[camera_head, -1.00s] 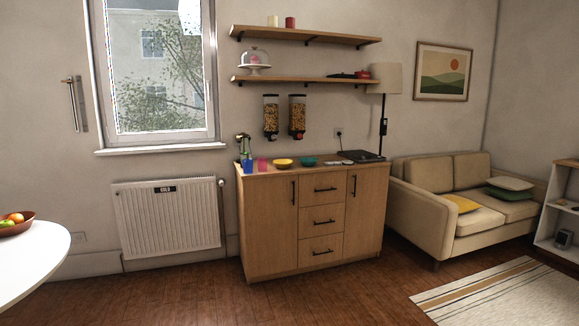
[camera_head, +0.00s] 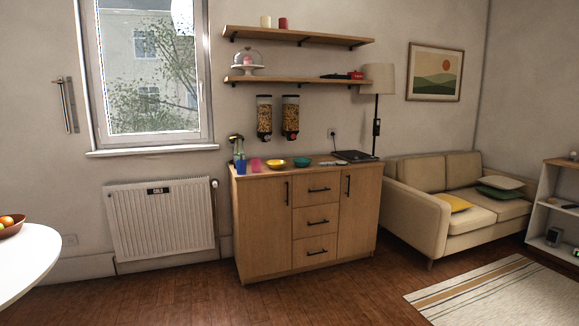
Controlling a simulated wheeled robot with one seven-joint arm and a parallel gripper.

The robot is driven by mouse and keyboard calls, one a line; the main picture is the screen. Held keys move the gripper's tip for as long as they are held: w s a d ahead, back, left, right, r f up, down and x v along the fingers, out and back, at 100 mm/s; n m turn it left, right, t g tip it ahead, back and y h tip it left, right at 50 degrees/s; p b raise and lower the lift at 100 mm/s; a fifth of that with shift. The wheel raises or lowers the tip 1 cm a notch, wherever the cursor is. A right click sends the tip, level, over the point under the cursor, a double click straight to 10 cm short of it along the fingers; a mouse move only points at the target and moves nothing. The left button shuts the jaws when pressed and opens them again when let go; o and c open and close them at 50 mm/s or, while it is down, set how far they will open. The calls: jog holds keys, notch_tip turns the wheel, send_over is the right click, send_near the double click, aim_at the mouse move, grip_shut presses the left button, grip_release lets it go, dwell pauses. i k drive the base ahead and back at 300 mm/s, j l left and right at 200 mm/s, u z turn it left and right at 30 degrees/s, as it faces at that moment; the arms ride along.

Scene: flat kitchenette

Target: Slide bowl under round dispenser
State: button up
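Two dispensers filled with cereal hang on the wall below the shelves, the left one (camera_head: 264,116) and the right one (camera_head: 290,115). Both look like upright clear containers with dark tops, and I cannot tell from here which is the round one. A yellow bowl (camera_head: 276,163) sits on the wooden counter (camera_head: 256,172), below and near the dispensers. A teal bowl (camera_head: 302,162) sits to its right on the same counter. Neither bowl is held. My gripper is not in view.
A blue cup (camera_head: 241,167) and a pink cup (camera_head: 256,165) stand at the counter's left end. A dark flat appliance (camera_head: 354,156) lies at the right end. Wooden floor (camera_head: 190,285) in front is clear. A white table (camera_head: 28,262) stands at left, a sofa (camera_head: 440,205) at right.

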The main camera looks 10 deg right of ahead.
aim_at(277, 165)
jog(key=i+l, duration=0.1)
jog(key=i, duration=1.2)
jog(key=i+l, duration=0.15)
jog(key=i, duration=1.1)
jog(key=i+j, duration=0.15)
jog(key=i, duration=0.7)
jog(key=i+j+u, duration=0.15)
jog(key=i, duration=0.75)
jog(key=i+j, duration=0.25)
jog(key=j, duration=0.2)
jog(key=i+j+u, duration=0.1)
jog(key=j, duration=0.35)
jog(key=i+j, duration=0.45)
jog(key=j, duration=0.4)
